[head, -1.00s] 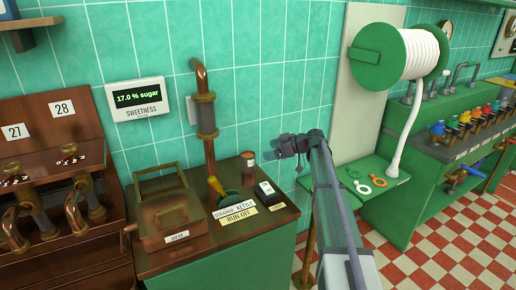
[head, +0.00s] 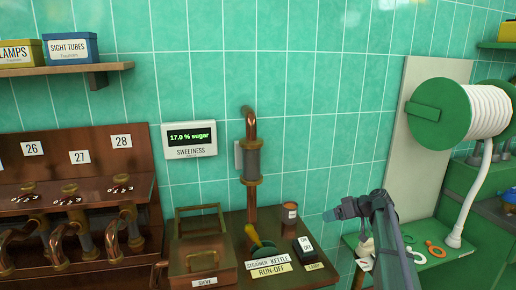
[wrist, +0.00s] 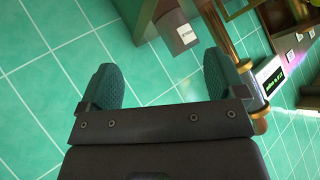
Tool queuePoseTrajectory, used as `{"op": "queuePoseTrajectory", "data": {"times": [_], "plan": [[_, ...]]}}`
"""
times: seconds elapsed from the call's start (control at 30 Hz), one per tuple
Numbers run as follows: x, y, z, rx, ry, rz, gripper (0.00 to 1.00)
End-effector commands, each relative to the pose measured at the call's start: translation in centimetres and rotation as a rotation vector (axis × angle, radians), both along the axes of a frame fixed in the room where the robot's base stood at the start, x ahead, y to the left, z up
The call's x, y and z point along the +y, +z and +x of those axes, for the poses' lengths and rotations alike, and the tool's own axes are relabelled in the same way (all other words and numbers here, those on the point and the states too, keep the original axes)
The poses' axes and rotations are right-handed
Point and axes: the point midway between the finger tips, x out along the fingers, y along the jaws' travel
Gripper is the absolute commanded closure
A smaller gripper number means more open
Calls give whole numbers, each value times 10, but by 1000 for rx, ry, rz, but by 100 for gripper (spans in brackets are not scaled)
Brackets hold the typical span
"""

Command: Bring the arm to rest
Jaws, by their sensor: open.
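My gripper (head: 334,214) is in front of the tiled wall in the head view, at the end of my raised arm. It is beyond the right end of the brown counter and left of the green hose reel. In the wrist view the two dark teal fingers (wrist: 158,88) stand wide apart with only tiled wall between them. The gripper is open and holds nothing. No object touches the fingers.
A sweetness display (head: 190,138) reads 17.0 % sugar. The hose reel (head: 455,112) hangs above a green shelf with rings (head: 437,252).

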Motion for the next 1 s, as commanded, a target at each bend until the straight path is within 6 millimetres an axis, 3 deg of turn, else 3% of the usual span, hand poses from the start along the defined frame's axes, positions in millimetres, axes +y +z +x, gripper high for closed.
{"op": "queuePoseTrajectory", "data": {"times": [0.03,0.17,0.27,0.3,0.4,0.5,0.57,0.67,1.0], "plan": [[8,-7,-28,95,-43,-26,11],[30,-26,-103,384,-203,-142,11],[51,-34,-178,578,-363,-283,11],[59,-35,-211,639,-434,-350,11],[75,-31,-287,719,-572,-525,11],[90,-21,-337,702,-581,-653,11],[101,-17,-348,686,-554,-676,11],[114,-16,-343,676,-524,-684,11],[114,-18,-342,675,-522,-683,11]]}}
